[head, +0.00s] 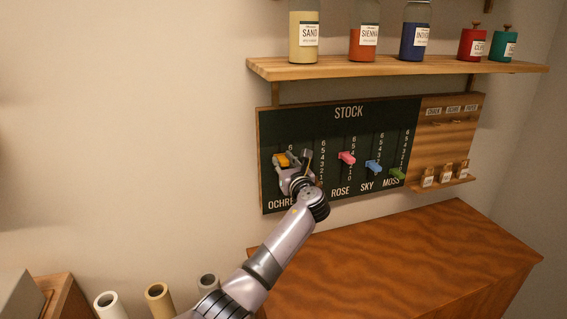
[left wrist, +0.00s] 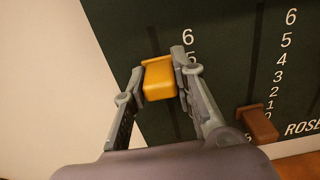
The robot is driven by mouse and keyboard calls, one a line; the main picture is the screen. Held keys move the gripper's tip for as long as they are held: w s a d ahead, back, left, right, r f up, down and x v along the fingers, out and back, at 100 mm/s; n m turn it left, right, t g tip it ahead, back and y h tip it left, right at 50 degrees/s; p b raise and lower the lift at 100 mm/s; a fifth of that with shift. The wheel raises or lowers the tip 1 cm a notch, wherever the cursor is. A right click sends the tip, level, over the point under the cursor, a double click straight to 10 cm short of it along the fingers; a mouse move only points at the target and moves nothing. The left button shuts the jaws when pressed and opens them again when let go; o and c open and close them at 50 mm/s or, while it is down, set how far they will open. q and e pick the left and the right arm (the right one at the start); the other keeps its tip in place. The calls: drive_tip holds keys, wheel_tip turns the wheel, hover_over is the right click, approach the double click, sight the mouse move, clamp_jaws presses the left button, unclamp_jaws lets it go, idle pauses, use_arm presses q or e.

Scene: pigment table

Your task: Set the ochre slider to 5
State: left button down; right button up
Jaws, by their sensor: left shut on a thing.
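The ochre slider (head: 283,160) is a yellow-orange block on the dark STOCK board (head: 348,127), in the leftmost column above the OCHRE label. My left gripper (head: 293,164) is at it, shut on it, and partly covers that column in the head view. In the left wrist view the ochre slider (left wrist: 159,82) sits between the two fingers of my left gripper (left wrist: 157,76). It is close to the 5 mark, below the 6; the lower numbers are hidden by a finger. My right gripper is in neither view.
A brown slider (left wrist: 258,124) stands low in the neighbouring column. Pink (head: 346,158), blue (head: 373,167) and green (head: 397,174) sliders are further right. A shelf (head: 390,68) with jars is above the board; a wooden cabinet (head: 420,245) stands below.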

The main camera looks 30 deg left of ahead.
use_arm(q)
drive_tip(key=c, duration=1.8)
unclamp_jaws()
drive_tip(key=shift+o, duration=2.4)
drive_tip(key=shift+s+d, duration=0.1)
drive_tip(key=shift+d, duration=0.05)
drive_tip(key=v, duration=1.1)
drive_tip(key=shift+s+d, duration=0.2)
drive_tip(key=shift+s, duration=0.05)
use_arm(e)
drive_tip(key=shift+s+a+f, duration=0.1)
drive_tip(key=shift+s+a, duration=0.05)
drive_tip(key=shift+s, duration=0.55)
